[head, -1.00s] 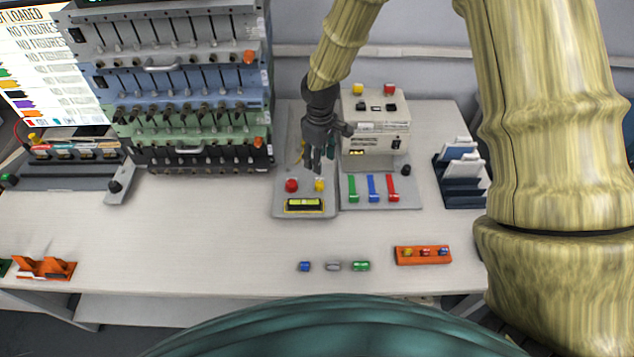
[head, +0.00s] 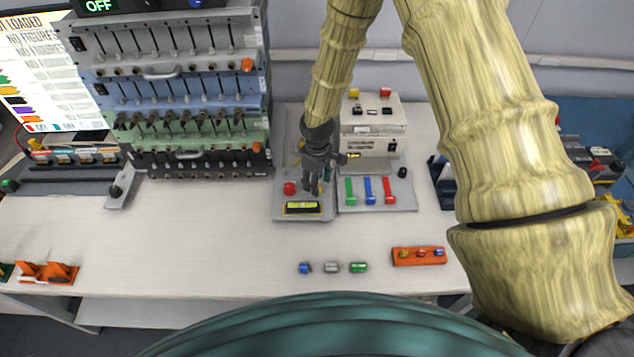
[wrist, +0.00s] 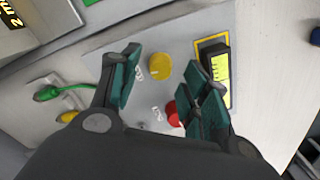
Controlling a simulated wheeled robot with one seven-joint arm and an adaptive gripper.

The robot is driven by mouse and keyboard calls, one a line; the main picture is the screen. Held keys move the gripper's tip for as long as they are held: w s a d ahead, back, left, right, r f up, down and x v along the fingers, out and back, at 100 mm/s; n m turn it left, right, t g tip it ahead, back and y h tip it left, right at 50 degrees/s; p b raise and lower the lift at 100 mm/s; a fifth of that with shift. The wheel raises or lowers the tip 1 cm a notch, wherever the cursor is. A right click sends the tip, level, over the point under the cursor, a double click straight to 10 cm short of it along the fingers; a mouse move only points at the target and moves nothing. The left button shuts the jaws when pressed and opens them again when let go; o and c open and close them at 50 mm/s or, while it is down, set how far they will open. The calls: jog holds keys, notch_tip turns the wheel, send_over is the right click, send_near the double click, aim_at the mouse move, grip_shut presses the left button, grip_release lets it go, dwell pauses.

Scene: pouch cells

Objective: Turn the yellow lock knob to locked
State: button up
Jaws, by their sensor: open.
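The yellow knob (wrist: 160,67) sits on a grey panel (wrist: 180,38) and shows between and just beyond my open fingers in the wrist view. In the head view my gripper (head: 316,190) is over the panel and mostly hides the knob. My gripper (wrist: 160,85) is open and empty, one finger on each side of the knob in the picture; I cannot tell whether either touches it. A red knob or button (wrist: 172,113) is beside the right finger, and it also shows in the head view (head: 290,188). A black device with a yellow-green display (head: 302,208) is at the panel's front.
Right of the panel stand green, blue and red levers (head: 370,190). Behind them is a beige box (head: 372,128) with buttons. A tall rack (head: 170,90) stands at the left. An orange holder (head: 418,256) and small coloured parts (head: 332,267) lie in front. The table's front left is mostly clear.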

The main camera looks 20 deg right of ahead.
jog(key=shift+f, duration=1.05)
jog(key=shift+c, duration=0.3)
grip_shut()
